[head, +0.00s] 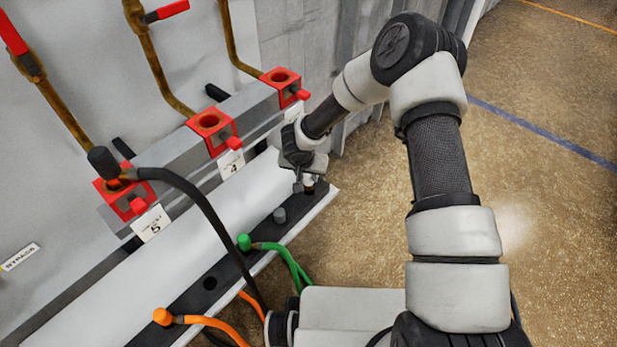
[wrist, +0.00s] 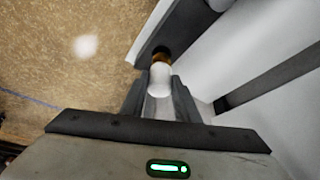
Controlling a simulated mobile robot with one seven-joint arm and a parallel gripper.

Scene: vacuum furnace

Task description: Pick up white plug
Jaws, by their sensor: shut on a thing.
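The white plug (wrist: 160,76) is between the two fingers of my gripper (wrist: 160,100) in the wrist view. My gripper is shut on it. A brass-coloured end shows beyond the white part, against the dark strip of the ledge. I cannot tell whether that end is seated in the strip or just clear of it. In the head view my gripper (head: 303,187) is low over the far end of the dark strip (head: 262,232), and it mostly hides the plug.
Red sockets (head: 210,122) line the grey bar behind. A black hose (head: 190,188) arches from the nearest socket. Open floor (head: 540,190) lies right.

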